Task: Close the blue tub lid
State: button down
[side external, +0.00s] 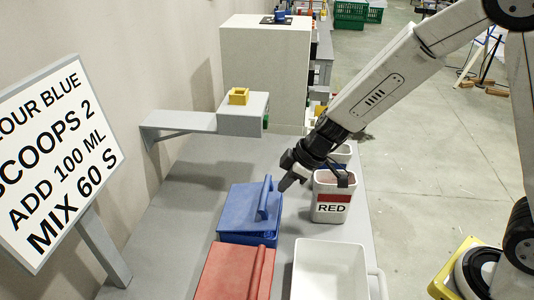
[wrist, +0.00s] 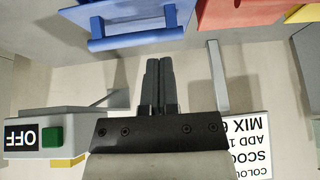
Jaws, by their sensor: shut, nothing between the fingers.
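The blue tub (side external: 248,239) stands on the grey bench, left of my gripper. Its blue lid (side external: 240,203) lies over the top, with a raised bar handle (side external: 265,199) along its right side. I cannot tell whether the lid is fully seated. In the wrist view the blue lid (wrist: 130,14) and its handle (wrist: 138,39) show at the top, beyond the fingertips. My gripper (side external: 284,186) is shut and empty, just right of the handle and seemingly apart from it. The closed fingers show in the wrist view (wrist: 158,62).
A red-lidded tub (side external: 235,272) sits in front of the blue one, beside a white bin (side external: 330,270). A container labelled RED (side external: 331,197) stands close on the right. A wall-mounted grey box (side external: 243,117) with a yellow piece is behind. A sign (side external: 55,160) stands left.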

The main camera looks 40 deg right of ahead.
jog(key=w+r+h, duration=0.1)
jog(key=w+r, duration=0.3)
jog(key=r, duration=0.5)
jog(key=shift+w+a+r+g+h, duration=0.3)
jog(key=shift+g+h, duration=0.1)
jog(key=shift+f, duration=0.15)
send_over(264, 191)
jog(key=w+a, duration=0.1)
notch_tip(264, 191, down, 10)
jog(key=shift+s+d+f, duration=0.15)
jog(key=shift+s+f, duration=0.2)
jog(key=shift+f, duration=0.35)
jog(key=shift+s+d+f, duration=0.2)
jog(key=shift+d+f, duration=0.05)
jog(key=shift+f, duration=0.45)
